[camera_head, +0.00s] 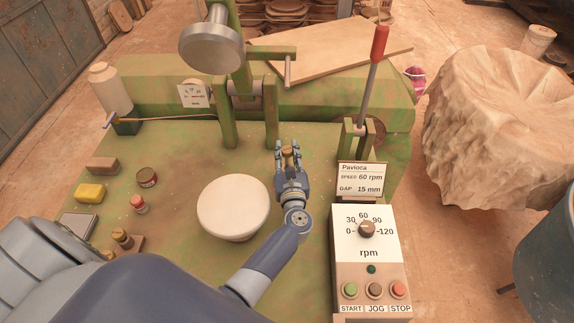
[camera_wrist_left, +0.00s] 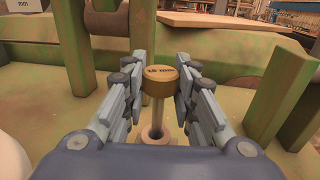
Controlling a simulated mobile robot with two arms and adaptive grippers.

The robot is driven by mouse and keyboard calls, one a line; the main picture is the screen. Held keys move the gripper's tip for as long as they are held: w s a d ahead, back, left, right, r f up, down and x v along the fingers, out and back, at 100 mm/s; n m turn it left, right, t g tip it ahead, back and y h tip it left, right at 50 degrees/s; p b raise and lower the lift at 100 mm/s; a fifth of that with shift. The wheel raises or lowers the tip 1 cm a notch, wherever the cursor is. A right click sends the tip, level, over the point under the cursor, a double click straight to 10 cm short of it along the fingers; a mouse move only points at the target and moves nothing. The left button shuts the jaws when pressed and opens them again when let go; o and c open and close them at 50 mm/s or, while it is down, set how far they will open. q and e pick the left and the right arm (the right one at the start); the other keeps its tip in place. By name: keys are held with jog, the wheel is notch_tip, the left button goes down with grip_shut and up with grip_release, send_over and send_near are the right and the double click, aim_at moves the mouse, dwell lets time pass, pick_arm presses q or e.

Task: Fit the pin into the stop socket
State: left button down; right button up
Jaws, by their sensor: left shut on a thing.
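The pin has a brass cap (camera_wrist_left: 160,82) with small printed lettering and a thin pale shaft (camera_wrist_left: 157,113) below it. My left gripper (camera_wrist_left: 162,88) is shut on it, with one finger on each side of the cap. The pin stands about upright. In the wrist view the shaft's lower end meets a round ring-like socket (camera_wrist_left: 153,139); I cannot tell how deep it sits. In the head view my left gripper (camera_head: 289,150) is in front of the green press frame, with the brass cap (camera_head: 291,155) between its fingers. The right gripper is out of view.
A white round dish (camera_head: 233,207) stands left of my forearm. A control box (camera_head: 372,250) and a red-handled lever (camera_head: 373,80) stand to the right. Green posts (camera_head: 271,115) rise just behind the gripper. Small jars, a sponge and blocks lie at the left.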

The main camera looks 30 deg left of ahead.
aim_at(287, 161)
pick_arm(q)
notch_tip(287, 161, down, 3)
jog(key=shift+s+f+b, duration=0.1)
jog(key=shift+f+b, duration=0.05)
jog(key=shift+b, duration=1)
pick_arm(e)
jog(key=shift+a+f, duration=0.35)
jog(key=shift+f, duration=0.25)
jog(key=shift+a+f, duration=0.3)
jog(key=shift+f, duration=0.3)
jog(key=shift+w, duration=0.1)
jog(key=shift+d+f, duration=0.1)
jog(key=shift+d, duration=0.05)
pick_arm(q)
jog(key=shift+f, duration=0.15)
jog(key=c, duration=1.5)
grip_release()
jog(key=shift+o, duration=1)
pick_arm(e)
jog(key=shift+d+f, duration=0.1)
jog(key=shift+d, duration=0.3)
